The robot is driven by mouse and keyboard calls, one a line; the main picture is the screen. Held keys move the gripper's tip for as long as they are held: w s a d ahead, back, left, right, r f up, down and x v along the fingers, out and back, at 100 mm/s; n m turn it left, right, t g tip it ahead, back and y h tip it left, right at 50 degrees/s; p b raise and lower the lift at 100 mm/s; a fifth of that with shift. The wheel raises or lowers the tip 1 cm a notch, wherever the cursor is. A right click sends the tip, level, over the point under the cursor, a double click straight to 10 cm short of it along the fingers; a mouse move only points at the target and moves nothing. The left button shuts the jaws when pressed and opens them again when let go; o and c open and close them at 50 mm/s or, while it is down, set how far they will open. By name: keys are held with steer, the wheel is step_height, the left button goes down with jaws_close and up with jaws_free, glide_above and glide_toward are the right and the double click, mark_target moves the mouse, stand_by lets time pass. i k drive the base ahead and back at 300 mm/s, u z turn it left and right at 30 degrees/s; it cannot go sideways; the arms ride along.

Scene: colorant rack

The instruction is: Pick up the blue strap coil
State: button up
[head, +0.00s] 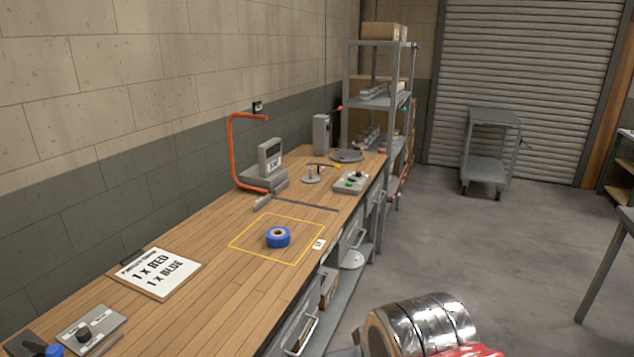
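My gripper does not show in the head view.
A clipboard sign (158,290) reading "1 x RED 1 x BLUE" lies left of the coil. An orange-framed device (265,180) and a button box (352,182) stand behind it.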

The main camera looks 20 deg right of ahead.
mark_target(276, 236)
steer(key=u, duration=0.05)
steer(key=k, duration=0.9)
steer(key=z, duration=0.45)
steer(key=i, duration=0.55)
steer(key=z, duration=0.75)
steer(key=i, duration=1.45)
steer(key=u, duration=0.7)
steer(key=i, duration=0.9)
steer(key=u, duration=0.65)
